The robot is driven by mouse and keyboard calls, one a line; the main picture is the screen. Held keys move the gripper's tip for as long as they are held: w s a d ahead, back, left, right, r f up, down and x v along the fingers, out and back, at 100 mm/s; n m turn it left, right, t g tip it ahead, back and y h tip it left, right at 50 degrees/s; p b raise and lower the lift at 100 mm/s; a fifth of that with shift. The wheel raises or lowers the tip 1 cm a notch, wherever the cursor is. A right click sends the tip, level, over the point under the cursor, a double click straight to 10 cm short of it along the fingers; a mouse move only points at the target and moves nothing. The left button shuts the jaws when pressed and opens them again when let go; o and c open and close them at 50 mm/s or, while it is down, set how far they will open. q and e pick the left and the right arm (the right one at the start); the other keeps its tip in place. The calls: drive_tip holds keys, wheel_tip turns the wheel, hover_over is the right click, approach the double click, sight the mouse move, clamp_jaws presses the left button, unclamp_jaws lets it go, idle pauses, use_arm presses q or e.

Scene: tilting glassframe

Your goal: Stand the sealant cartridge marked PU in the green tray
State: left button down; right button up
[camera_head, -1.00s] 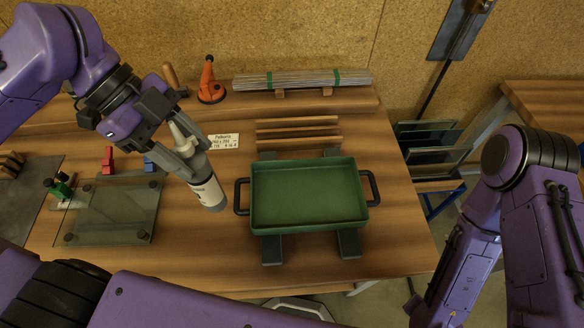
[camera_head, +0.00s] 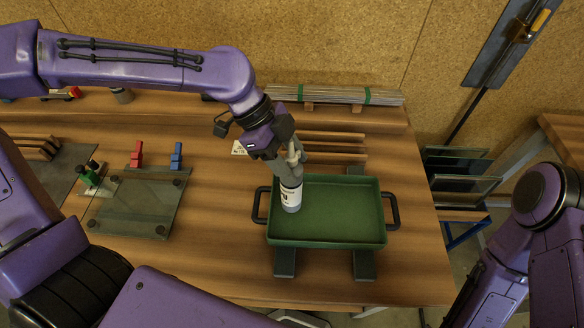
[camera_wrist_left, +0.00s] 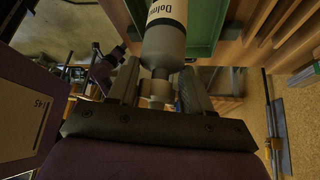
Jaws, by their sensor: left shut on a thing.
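The sealant cartridge (camera_head: 291,196) is a grey-white tube with a pale label and nozzle. Only part of its lettering shows, so I cannot read the whole mark. My left gripper (camera_head: 289,164) is shut on its nozzle end and holds it nearly upright, slightly tilted, at the left part of the green tray (camera_head: 340,220). I cannot tell whether its base touches the tray floor. The left wrist view shows the cartridge (camera_wrist_left: 164,45) between the fingers (camera_wrist_left: 160,88), beside the green tray wall (camera_wrist_left: 203,28). My right gripper is out of view.
The tray sits on dark supports (camera_head: 364,264) and is otherwise empty. Wooden strips (camera_head: 335,144) lie behind it. A glass sheet (camera_head: 135,207) with red and blue clamps (camera_head: 176,156) is at left. Bare tabletop (camera_head: 215,240) lies between glass and tray.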

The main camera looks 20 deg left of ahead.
use_arm(q)
wheel_tip(320, 180, down, 4)
drive_tip(key=shift+d+r+p, duration=0.15)
drive_tip(key=shift+p, duration=0.3)
drive_tip(key=shift+c, duration=2.4)
unclamp_jaws()
drive_tip(key=b+v, duration=0.1)
drive_tip(key=v, duration=1.1)
drive_tip(key=shift+r, duration=0.2)
